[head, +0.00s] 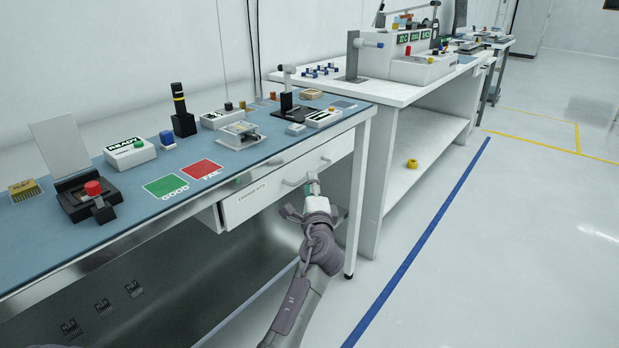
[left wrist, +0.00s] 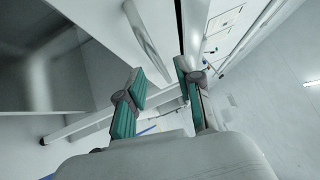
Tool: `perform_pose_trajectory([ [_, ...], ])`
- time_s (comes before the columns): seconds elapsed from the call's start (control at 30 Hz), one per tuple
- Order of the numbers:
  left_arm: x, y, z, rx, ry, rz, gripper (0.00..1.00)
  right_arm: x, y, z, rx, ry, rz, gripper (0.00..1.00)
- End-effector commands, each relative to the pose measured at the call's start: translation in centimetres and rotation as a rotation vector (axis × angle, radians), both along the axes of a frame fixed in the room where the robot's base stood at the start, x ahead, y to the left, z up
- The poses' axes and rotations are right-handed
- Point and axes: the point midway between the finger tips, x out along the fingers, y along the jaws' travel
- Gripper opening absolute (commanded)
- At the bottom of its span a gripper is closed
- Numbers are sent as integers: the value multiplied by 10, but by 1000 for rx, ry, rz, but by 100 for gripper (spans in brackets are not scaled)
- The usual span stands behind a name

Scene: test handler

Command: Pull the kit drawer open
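The kit drawer (head: 262,197) is a white front with a small label, set under the blue-topped bench. Its pale bar handle (head: 291,183) runs along the front, partly hidden by my gripper. My left gripper (head: 313,181) is at the handle, in front of the drawer. In the left wrist view, its two teal-padded fingers (left wrist: 160,92) are apart, and a pale bar, which looks like the handle (left wrist: 148,42), reaches toward the gap between them. I cannot tell whether the fingers touch it. My right gripper is in neither view.
The bench (head: 225,150) carries a green mat (head: 166,186), a red mat (head: 200,169), a READY box (head: 130,153) and a black device with a red button (head: 88,203). A bench leg (head: 357,205) stands right of the drawer. The floor (head: 480,250) to the right is clear.

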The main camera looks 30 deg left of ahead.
Motion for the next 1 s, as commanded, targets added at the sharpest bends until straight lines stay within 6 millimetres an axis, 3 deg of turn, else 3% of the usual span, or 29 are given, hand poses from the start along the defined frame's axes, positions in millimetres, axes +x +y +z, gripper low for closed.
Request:
perform_pose_trajectory([
  [0.23, 27, 23, 4, -1, -1, 0, 35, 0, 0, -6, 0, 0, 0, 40],
  [0.63, 33, 28, 5, -1, 0, 0, 35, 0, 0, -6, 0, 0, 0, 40],
  [0.87, 32, 27, 5, -1, 0, -1, 0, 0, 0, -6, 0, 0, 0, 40],
  [1.0, 32, 27, 5, -2, 1, -1, 0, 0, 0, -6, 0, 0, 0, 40],
])
